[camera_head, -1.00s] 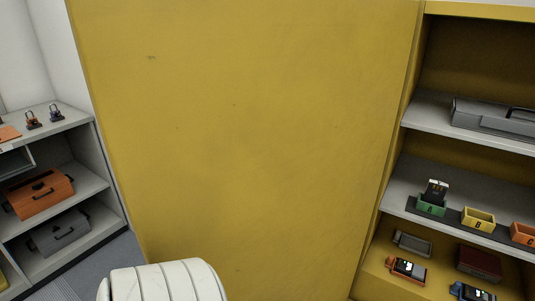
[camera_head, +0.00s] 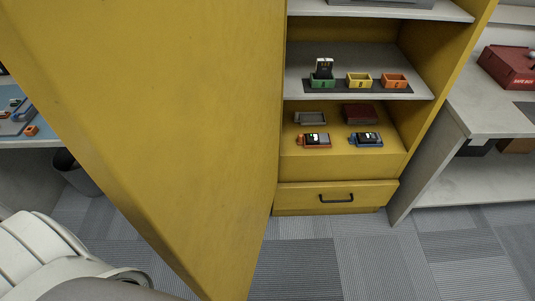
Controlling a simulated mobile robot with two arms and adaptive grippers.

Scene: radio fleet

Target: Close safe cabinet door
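The yellow cabinet door (camera_head: 165,110) stands wide open and fills the left and middle of the head view. The yellow safe cabinet (camera_head: 420,75) is to its right, its inside open to view. On its shelf are a green bin (camera_head: 322,81) with a dark device in it, a yellow bin (camera_head: 359,80) and an orange bin (camera_head: 394,81). Several small devices lie on the level below. A white arm part of mine shows at the lower left, in front of the door. Neither gripper shows.
A drawer with a black handle (camera_head: 336,198) is at the cabinet's bottom. A grey bench (camera_head: 490,110) with a red box (camera_head: 508,68) stands at the right. A dark waste bin (camera_head: 78,172) stands left of the door. The carpet (camera_head: 325,260) in front of the cabinet is clear.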

